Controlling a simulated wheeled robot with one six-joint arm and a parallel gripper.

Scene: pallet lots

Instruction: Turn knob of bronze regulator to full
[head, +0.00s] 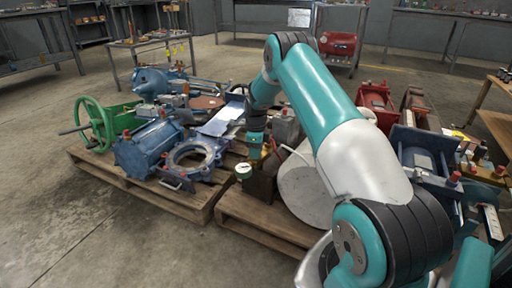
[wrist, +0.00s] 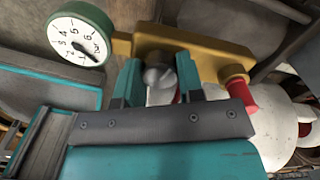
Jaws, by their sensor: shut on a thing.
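The bronze regulator (wrist: 207,52) shows in the wrist view as a yellow-brown bar-shaped body with a red fitting (wrist: 238,86) at its right end. A round white dial gauge with a green rim (wrist: 80,40) sits at its left end, its black needle pointing to the lower right. The grey knob (wrist: 159,76) is between the two teal fingers of my gripper (wrist: 157,82), which is shut on it. In the head view the regulator (head: 267,160) is partly hidden by my arm, and the gauge (head: 243,171) shows at its left.
The regulator is on the right wooden pallet (head: 250,211), beside a pale round drum (head: 303,184). The left pallet (head: 140,184) holds a blue pump body (head: 148,148), a blue ring flange (head: 190,160) and a green handwheel (head: 96,124). Open concrete floor lies at front left.

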